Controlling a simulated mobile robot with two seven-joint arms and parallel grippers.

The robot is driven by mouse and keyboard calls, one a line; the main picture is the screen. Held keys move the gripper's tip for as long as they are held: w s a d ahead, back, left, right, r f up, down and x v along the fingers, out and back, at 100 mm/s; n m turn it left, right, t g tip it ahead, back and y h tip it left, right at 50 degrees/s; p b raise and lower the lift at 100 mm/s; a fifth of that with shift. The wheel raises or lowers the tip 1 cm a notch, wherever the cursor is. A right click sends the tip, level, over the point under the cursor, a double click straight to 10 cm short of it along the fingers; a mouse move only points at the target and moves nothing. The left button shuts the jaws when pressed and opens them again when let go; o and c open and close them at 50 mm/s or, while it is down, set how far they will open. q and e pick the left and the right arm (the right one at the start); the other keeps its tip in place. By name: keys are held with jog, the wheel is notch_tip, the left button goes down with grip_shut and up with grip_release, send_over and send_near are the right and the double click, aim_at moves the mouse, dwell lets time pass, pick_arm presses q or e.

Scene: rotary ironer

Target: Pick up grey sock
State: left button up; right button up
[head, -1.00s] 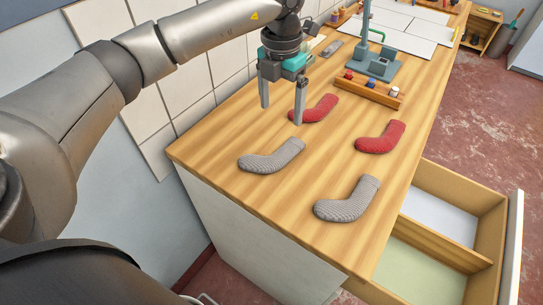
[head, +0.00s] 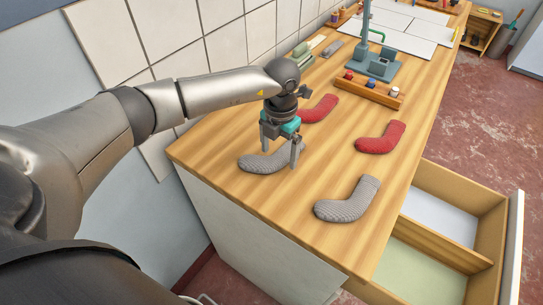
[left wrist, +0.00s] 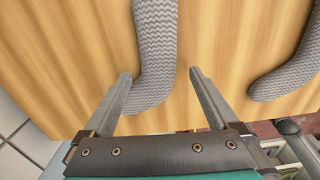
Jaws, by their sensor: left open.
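Two grey knitted socks lie flat on the wooden worktop. In the head view, one grey sock (head: 262,162) lies at the left near the wall side, and the other grey sock (head: 347,203) lies nearer the front right. My left gripper (head: 279,160) is open above the left grey sock, with its fingers on either side of it. In the left wrist view, this sock (left wrist: 155,50) runs between the open fingertips (left wrist: 160,75), and the other sock (left wrist: 287,70) is at the right edge. I cannot tell whether the fingers touch the sock. My right gripper is out of view.
Two red socks (head: 320,108) (head: 380,138) lie farther back on the worktop (head: 300,215). A wooden rack (head: 367,90) with small bottles and a grey-green stand (head: 375,65) are behind them. An open drawer (head: 485,228) with two compartments juts out at the right.

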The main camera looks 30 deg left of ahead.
pick_arm(q)
jog(key=shift+f, duration=0.7)
jog(key=c, duration=1.4)
jog(key=shift+r, duration=0.1)
jog(key=shift+c, duration=0.2)
